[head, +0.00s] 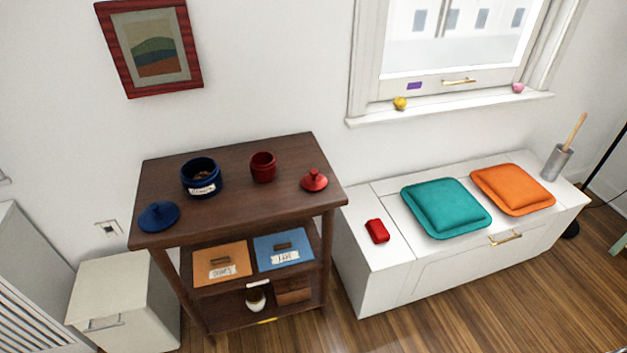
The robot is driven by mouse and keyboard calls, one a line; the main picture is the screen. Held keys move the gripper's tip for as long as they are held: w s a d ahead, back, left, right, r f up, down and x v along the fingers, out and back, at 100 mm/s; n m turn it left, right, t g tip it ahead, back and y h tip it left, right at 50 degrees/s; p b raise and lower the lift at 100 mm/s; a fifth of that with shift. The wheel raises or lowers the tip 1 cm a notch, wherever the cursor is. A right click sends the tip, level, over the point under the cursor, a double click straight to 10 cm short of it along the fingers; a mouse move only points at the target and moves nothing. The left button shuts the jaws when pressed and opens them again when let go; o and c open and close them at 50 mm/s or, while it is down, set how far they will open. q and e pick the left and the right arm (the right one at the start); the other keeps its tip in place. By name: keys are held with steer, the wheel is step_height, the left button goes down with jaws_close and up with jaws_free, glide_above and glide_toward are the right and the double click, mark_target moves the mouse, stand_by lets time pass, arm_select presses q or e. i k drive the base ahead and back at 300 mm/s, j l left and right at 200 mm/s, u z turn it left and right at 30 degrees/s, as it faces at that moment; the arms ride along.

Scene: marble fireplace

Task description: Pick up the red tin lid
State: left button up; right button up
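The red tin lid (315,181) is a small red disc with a round knob. It lies on the right end of the dark wooden shelf unit's top (232,218). The red tin (263,167) stands uncovered to the left of the lid, apart from it. Neither of my grippers shows in the head view.
A blue tin (201,178) with a label and a blue lid (159,216) share the shelf top. A white bench (400,270) on the right bears a red object (377,231), teal (446,208) and orange (513,189) cushions.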

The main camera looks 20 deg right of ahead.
mark_target(312, 182)
steer(key=i+j+z, duration=0.15)
steer(key=i+z, duration=0.25)
steer(key=i+j+z, duration=0.8)
